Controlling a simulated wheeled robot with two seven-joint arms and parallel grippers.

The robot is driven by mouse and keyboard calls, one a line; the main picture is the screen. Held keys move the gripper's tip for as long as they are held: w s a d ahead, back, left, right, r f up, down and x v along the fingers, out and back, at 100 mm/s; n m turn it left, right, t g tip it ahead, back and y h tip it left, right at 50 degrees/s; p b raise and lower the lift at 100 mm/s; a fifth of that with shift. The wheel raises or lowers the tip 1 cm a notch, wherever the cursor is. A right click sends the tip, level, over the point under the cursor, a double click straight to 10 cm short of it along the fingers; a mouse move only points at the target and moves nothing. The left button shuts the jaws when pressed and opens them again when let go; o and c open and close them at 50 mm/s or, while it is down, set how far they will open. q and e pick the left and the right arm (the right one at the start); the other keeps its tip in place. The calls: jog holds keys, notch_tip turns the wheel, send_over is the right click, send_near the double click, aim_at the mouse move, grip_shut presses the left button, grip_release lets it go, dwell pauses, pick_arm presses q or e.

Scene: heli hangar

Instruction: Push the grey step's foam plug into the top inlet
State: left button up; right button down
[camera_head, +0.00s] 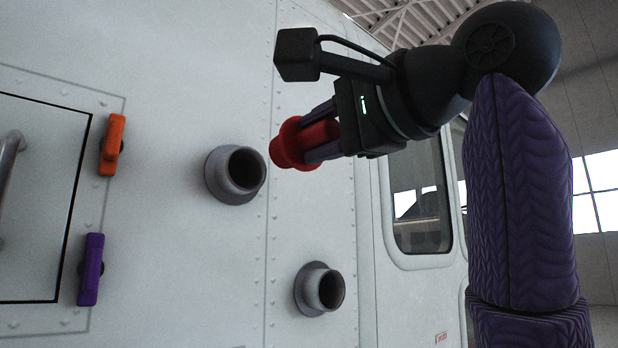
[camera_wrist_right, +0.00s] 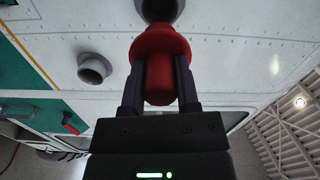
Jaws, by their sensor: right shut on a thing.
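The red foam plug (camera_head: 290,146) is held in my right gripper (camera_head: 318,134), its wide flanged end pointing at the white wall. The top inlet (camera_head: 236,175), a grey flanged pipe with a dark open bore, is just left of and slightly below the plug in the head view. A visible gap separates them there. In the right wrist view, the plug (camera_wrist_right: 160,60) sits between both fingers, and an inlet's dark mouth (camera_wrist_right: 160,8) shows just beyond its tip. My left gripper is not in view. No grey step shows.
A second grey inlet (camera_head: 321,289) is lower right on the wall. At left are a hatch (camera_head: 35,200), an orange latch (camera_head: 112,145) and a purple latch (camera_head: 91,270). A window (camera_head: 418,205) is behind my right arm. The wall between the inlets is clear.

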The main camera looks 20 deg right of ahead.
aim_at(277, 153)
jog(key=shift+p+x, duration=1.85)
jog(key=shift+x, duration=2.05)
jog(key=shift+w+a, duration=0.2)
jog(key=shift+w, duration=0.4)
jog(key=shift+p+x, duration=0.95)
jog(key=shift+x, duration=0.45)
jog(key=shift+c, duration=1.3)
grip_release()
jog(key=shift+s, duration=0.1)
